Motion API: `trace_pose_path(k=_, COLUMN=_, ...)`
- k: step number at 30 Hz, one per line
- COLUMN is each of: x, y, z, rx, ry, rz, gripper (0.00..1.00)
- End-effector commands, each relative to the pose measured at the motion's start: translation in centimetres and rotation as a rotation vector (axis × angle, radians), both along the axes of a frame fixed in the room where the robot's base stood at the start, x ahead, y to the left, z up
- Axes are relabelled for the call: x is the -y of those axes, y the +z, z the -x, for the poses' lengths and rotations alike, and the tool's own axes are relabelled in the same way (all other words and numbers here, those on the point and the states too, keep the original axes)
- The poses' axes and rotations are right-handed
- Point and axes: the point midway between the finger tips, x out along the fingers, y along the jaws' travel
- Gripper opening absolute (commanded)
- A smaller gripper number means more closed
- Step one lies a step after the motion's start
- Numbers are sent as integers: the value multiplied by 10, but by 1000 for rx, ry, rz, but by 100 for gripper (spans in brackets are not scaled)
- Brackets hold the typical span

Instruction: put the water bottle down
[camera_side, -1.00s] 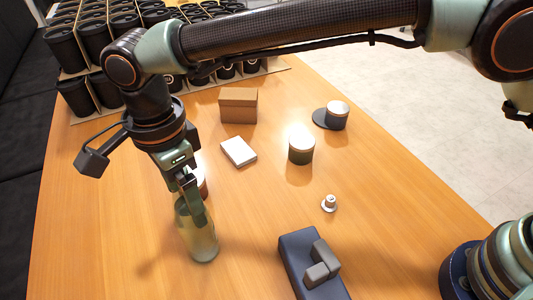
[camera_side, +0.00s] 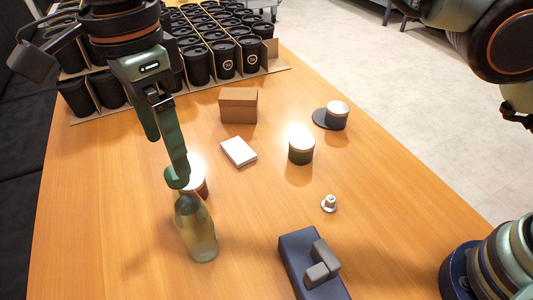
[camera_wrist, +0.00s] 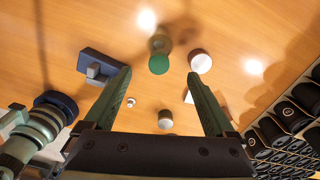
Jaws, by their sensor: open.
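The water bottle (camera_side: 197,232) stands upright on the wooden table in the side view, clear glass with a green cap (camera_side: 177,178). In the wrist view the bottle's green cap (camera_wrist: 158,64) shows from above, beyond and between the spread fingers. My gripper (camera_wrist: 160,85) is open and empty. In the side view my gripper (camera_side: 178,160) is above the bottle, its fingers near the cap; whether they touch it I cannot tell. The bottle's base rests on the table.
A copper-sided tin (camera_side: 199,182) stands close behind the bottle. A dark tin (camera_side: 301,151), a white box (camera_side: 239,151), a brown box (camera_side: 238,106) and a blue device (camera_side: 300,262) lie around. Several black cups (camera_side: 197,65) fill a crate at the back. The table's front left is clear.

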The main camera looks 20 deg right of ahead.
Motion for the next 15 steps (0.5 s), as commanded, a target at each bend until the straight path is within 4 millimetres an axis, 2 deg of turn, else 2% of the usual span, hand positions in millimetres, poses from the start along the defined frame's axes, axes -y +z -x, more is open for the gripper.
trace_pose_path(k=8, x=4, y=14, z=-3, rx=3, ry=9, rz=-4, gripper=90)
trace_pose_path(k=11, x=21, y=24, z=-16, rx=15, ry=50, rz=-19, gripper=90)
trace_pose_path(k=14, x=53, y=39, z=-35, rx=42, ry=134, rz=-43, gripper=90)
trace_pose_path(k=15, x=70, y=46, z=-43, rx=57, ry=176, rz=-53, gripper=90)
